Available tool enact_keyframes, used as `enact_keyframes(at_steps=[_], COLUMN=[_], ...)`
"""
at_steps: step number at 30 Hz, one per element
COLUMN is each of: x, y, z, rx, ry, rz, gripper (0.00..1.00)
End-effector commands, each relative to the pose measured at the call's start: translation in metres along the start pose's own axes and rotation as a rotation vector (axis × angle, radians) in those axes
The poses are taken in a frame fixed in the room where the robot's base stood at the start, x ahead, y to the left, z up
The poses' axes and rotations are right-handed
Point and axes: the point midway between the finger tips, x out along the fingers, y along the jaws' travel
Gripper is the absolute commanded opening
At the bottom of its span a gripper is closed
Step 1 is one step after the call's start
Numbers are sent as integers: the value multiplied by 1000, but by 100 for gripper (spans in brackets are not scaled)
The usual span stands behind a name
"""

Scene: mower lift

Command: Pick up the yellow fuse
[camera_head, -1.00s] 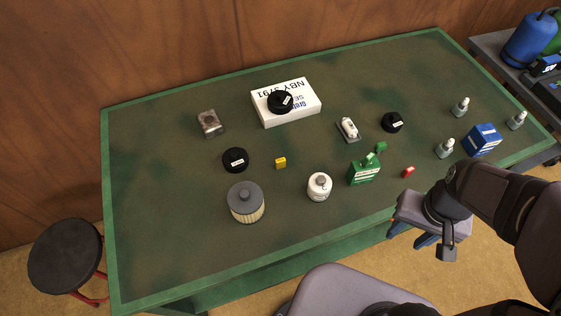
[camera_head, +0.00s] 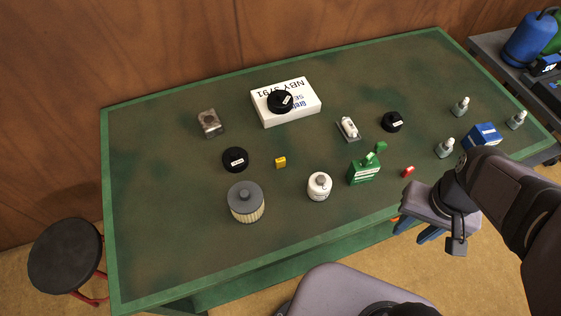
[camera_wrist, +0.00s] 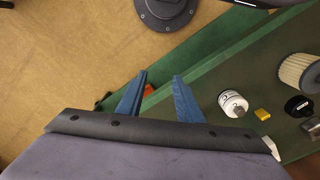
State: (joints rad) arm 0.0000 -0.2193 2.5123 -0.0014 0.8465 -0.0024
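The yellow fuse (camera_head: 280,162) lies on the green table, between a black cap and a white bottle. In the wrist view the yellow fuse (camera_wrist: 262,114) shows to the right of my fingers. My gripper (camera_head: 424,233) is off the front edge of the table, well to the right of the yellow fuse. In the wrist view my gripper (camera_wrist: 158,88) has its two blue fingers apart, with nothing held between them.
Near the yellow fuse are a black cap (camera_head: 235,160), a filter (camera_head: 245,202) and a white bottle (camera_head: 319,187). A green box (camera_head: 364,172) and a red fuse (camera_head: 407,171) lie to the right. The table (camera_head: 165,235) is clear at front left.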

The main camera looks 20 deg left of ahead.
Motion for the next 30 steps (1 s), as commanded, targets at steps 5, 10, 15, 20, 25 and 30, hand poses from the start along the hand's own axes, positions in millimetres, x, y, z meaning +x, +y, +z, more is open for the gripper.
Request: enact_keyframes(at_steps=[5,10,15,20,25,30], x=[-23,-28,-34,-40,-42,-38], y=[-1,-14,-33,-66,-134,-225], z=[-2,-23,-47,-77,-114,-133], rx=[-13,-184,-388,-662,-1097,-1568], ry=[1,-12,-25,-41,-71,-112], rz=[1,23,50,89,160,254], gripper=[33,33,33,33,33,33])
